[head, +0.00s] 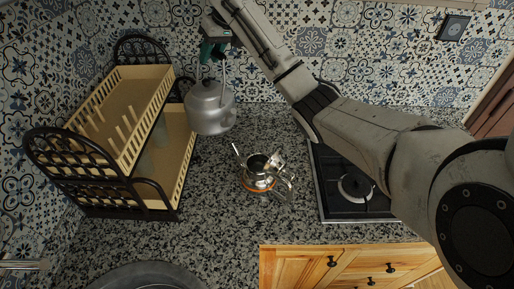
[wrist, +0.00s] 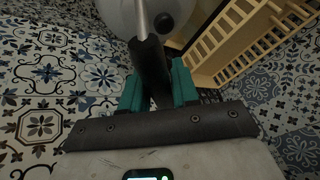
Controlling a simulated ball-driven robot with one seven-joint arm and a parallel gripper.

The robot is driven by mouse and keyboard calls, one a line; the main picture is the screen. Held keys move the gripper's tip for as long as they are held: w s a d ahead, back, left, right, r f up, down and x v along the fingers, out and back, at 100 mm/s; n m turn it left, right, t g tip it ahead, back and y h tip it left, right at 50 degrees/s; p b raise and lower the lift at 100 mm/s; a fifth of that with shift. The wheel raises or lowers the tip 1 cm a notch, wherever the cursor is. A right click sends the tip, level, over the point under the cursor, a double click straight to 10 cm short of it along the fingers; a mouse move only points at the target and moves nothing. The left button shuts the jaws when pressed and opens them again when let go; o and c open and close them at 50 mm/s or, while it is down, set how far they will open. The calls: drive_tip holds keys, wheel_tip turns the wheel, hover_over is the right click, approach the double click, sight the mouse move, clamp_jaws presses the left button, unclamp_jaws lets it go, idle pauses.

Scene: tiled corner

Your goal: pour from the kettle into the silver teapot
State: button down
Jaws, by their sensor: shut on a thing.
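The kettle (head: 211,108) is a grey metal pot hanging in the air below my gripper (head: 214,50), to the upper left of the teapot. My gripper is shut on the kettle's dark handle; in the wrist view its teal fingers (wrist: 158,85) sit on either side of the handle, and part of the kettle's body (wrist: 115,14) shows at the top. The silver teapot (head: 258,178) stands on the speckled counter with its top opening facing up. The kettle looks about upright and apart from the teapot. Its spout is hard to make out.
A two-tier dish rack (head: 128,120) stands left of the kettle; it also shows in the wrist view (wrist: 235,45). A dark stove (head: 352,185) is right of the teapot. A round sink (head: 140,276) lies at the front left. Tiled walls (head: 275,50) close the back.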

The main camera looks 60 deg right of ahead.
drive_tip(key=shift+w+d+f, duration=0.15)
drive_tip(key=shift+w+d, duration=0.05)
drive_tip(key=shift+w, duration=0.3)
drive_tip(key=shift+s+a+r, duration=0.15)
drive_tip(key=shift+r, duration=0.1)
drive_tip(key=w+r, duration=0.1)
drive_tip(key=r, duration=0.1)
drive_tip(key=w+d+r, duration=0.1)
drive_tip(key=r, duration=0.1)
drive_tip(key=w+r, duration=0.1)
drive_tip(key=r, duration=0.1)
drive_tip(key=shift+d, duration=0.2)
drive_tip(key=shift+f, duration=0.1)
